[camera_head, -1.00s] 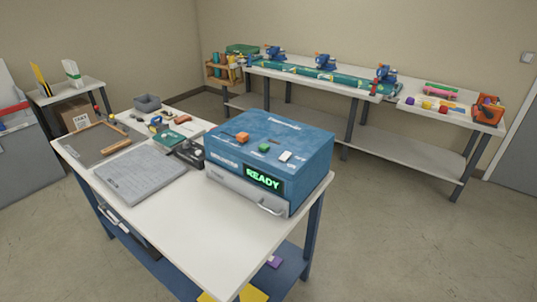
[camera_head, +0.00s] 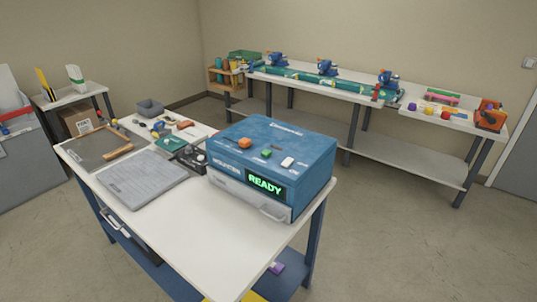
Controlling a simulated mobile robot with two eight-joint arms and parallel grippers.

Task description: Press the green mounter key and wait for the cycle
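The blue mounter (camera_head: 275,165) stands on the near white table, with a lit green READY display (camera_head: 265,185) on its front. On its top are an orange key (camera_head: 244,142), a green key (camera_head: 266,153) and a white key (camera_head: 288,162). The green key sits between the other two. A silver handle (camera_head: 273,214) is on the low front drawer, which looks shut. Neither of my grippers is in view, and nothing touches the keys.
Left of the mounter on the table (camera_head: 222,247) lie a grey mat (camera_head: 142,178), a wooden frame (camera_head: 118,154) and small tools. A grey bin (camera_head: 149,107) stands behind. The table's front is clear. A long bench (camera_head: 410,113) runs along the back wall.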

